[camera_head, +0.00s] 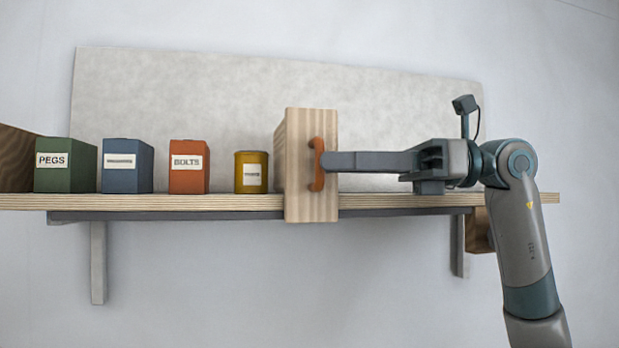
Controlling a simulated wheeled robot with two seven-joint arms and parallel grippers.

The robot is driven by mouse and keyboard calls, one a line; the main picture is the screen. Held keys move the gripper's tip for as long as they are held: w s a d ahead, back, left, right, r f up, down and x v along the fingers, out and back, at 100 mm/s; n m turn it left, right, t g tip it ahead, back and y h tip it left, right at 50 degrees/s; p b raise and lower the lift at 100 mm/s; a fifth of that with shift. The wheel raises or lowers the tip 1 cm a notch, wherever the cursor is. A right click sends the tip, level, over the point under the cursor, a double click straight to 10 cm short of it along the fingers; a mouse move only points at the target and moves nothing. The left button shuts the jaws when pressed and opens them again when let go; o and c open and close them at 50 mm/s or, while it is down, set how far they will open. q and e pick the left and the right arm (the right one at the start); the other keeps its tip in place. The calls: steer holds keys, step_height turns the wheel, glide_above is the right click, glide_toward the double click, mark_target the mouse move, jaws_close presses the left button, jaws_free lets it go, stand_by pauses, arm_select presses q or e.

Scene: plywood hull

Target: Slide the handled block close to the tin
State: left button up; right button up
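The handled block (298,205) is a tall pale wooden block standing upright at the middle of the shelf. Its front face reaches down past the shelf's front edge. Its curved orange handle (316,180) is on the front face, towards the right. The yellow tin (251,160) with a white label stands left of the block, with a small gap between them. My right gripper (325,161) reaches in from the right, its fingertips at the handle's middle. The fingers overlap in this view, so I cannot tell whether they grip the handle. My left gripper is out of view.
The plywood shelf (150,202) carries an orange BOLTS box (188,179), a blue box (127,178) and a green PEGS box (66,178) left of the tin. A brown wooden panel (16,160) stands at the far left. A grey panel (200,90) stands behind.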

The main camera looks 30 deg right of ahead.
steer(key=b+v, duration=0.3)
steer(key=v, duration=0.7)
steer(key=shift+d+r, duration=0.1)
